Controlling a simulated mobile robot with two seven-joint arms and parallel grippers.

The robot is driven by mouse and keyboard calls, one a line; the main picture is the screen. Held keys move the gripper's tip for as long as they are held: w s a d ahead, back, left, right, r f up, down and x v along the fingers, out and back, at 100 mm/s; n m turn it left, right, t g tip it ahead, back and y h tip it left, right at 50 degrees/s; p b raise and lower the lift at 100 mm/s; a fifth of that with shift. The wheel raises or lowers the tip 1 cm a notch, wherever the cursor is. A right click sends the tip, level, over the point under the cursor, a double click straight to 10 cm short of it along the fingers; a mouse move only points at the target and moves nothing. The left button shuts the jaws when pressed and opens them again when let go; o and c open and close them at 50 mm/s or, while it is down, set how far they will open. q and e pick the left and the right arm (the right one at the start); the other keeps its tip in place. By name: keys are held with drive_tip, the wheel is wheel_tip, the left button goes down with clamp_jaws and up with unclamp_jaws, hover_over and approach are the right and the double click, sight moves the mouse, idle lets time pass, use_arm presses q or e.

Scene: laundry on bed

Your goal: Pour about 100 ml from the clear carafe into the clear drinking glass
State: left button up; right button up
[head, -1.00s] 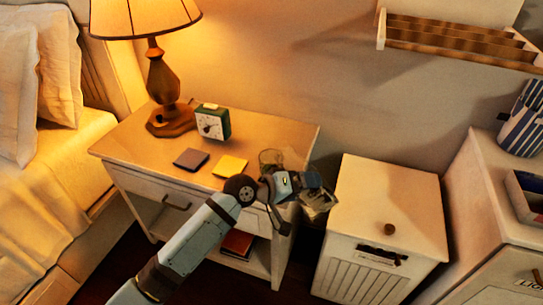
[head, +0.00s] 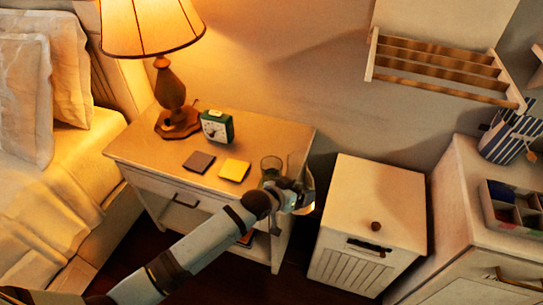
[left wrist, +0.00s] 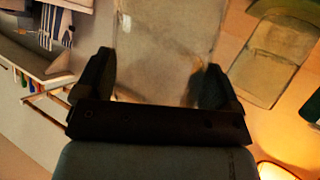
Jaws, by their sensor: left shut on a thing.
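My left gripper (head: 300,198) is shut on the clear carafe (head: 310,182) at the front right corner of the nightstand. The gripper hides much of the carafe in the head view, so its tilt and water level are hard to tell. In the left wrist view the carafe (left wrist: 158,45) fills the space between the dark fingers. The clear drinking glass (head: 270,166) stands on the nightstand, just left of the carafe and behind my gripper. It also shows in the left wrist view (left wrist: 280,50), beside the carafe. My right gripper is not in view.
The nightstand (head: 140,150) also bears a lamp (head: 170,90), a green clock (head: 217,127), a dark coaster (head: 198,162) and a yellow one (head: 234,170). A white hamper (head: 375,195) stands to the right, past a gap. A wall rack (head: 440,68) hangs above.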

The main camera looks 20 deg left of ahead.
use_arm(q)
drive_tip(key=shift+w+a+f+m+t+y, duration=0.1)
drive_tip(key=shift+f+m+t+y, duration=0.2)
drive_tip(key=shift+m, duration=0.2)
idle(1.0)
drive_tip(key=shift+a, duration=0.1)
idle(1.4)
